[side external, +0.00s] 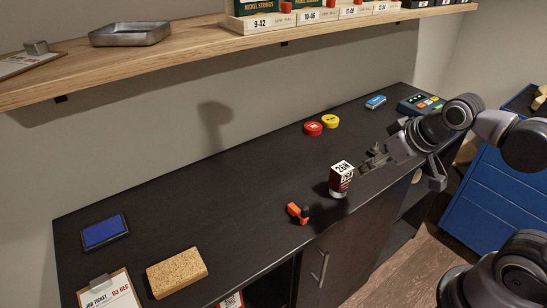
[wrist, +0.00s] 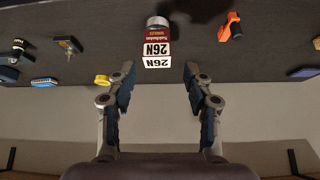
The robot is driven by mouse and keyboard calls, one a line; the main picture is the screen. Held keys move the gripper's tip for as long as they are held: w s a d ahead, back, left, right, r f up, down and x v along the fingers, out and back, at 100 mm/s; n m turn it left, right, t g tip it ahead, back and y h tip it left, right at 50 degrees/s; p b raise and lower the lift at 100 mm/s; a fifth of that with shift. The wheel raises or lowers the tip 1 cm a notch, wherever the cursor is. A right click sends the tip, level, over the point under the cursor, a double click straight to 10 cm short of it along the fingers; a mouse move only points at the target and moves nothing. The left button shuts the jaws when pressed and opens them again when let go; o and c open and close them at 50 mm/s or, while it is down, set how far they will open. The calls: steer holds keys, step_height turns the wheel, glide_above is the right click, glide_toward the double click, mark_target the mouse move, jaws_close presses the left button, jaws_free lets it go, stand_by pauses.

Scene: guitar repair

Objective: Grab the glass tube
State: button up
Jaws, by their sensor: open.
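A small container (side external: 341,180) with a dark red label and a white "26N" top stands upright on the dark counter (side external: 240,190) in the side view. It may be the glass tube; no other tube is clear to me. My gripper (side external: 371,159) is open and empty, just right of and behind the container in the side view. In the wrist view the fingers of my gripper (wrist: 159,75) stand wide apart, with no contact visible.
An orange clamp-like item (side external: 298,213) lies left of the container. Red (side external: 313,128) and yellow (side external: 331,121) round items lie behind it. A sponge-like block (side external: 176,272) and blue pad (side external: 104,232) lie far left. A wooden shelf (side external: 190,55) hangs above. The counter's middle-left is clear.

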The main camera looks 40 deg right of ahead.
steer(key=w+d+r+m+g+h, duration=0.1)
steer(key=w+d+r+m+g, duration=0.1)
steer(key=w+d+r+m, duration=0.35)
steer(key=w+d+f+m+g, duration=0.1)
steer(key=d+f+m, duration=0.1)
steer(key=d, duration=0.7)
steer(key=w+d+f+m+g, duration=0.2)
steer(key=d+m, duration=0.1)
steer(key=d, duration=0.7)
steer(key=w+d+f+m+g+y, duration=0.1)
steer(key=w+d+f+m, duration=0.1)
steer(key=d, duration=0.8)
steer(key=shift+d+f+m+g, duration=0.1)
steer(key=shift+f+m+g, duration=0.1)
steer(key=shift+m+g, duration=0.3)
steer(key=shift+d+f, duration=0.2)
steer(key=shift+d, duration=0.05)
step_height(320, 180, down, 11)
steer(key=shift+a+r, duration=0.15)
steer(key=c, duration=1)
